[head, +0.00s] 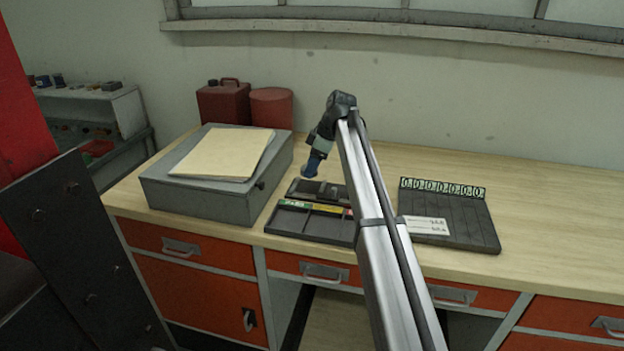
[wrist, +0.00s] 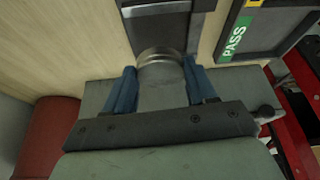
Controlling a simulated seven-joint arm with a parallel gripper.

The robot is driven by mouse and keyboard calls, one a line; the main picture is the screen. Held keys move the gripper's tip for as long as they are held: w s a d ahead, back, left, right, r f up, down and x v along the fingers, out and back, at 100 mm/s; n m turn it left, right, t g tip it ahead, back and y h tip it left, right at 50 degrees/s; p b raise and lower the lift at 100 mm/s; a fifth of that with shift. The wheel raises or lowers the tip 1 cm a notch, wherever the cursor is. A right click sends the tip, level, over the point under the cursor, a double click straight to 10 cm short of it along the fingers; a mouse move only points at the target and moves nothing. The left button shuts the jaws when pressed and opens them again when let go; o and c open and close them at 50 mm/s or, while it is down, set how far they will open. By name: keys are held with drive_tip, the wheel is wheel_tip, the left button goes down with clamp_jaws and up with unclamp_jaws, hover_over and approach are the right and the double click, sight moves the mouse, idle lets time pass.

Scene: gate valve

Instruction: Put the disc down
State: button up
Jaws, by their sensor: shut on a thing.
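My gripper (head: 316,164) hangs over the bench with its blue fingers pointing down, just above the dark fixture (head: 318,190). In the wrist view, the blue fingers (wrist: 160,84) are shut on the grey metal disc (wrist: 160,60), which shows a rounded, ridged rim at its far end. The fixture also shows beyond the disc in the wrist view (wrist: 190,28), with a lighter grey plate on it. The picture does not show clearly whether the disc touches it. A dark sorting tray (head: 316,238) with green, yellow and red labels lies in front; the green one reads PASS (wrist: 235,37).
A grey box (head: 160,192) with a folder (head: 224,154) on top stands left of the fixture. Red containers (head: 222,103) stand behind it. A dark grooved board (head: 465,222) with a white card lies at right, past my arm. The bench's far right is clear.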

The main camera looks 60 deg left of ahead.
sight(312, 187)
drive_tip(key=shift+f, duration=2.35)
drive_tip(key=o, duration=1.1)
drive_tip(key=shift+f, duration=0.15)
drive_tip(key=shift+c, duration=0.2)
drive_tip(key=v, duration=1.2)
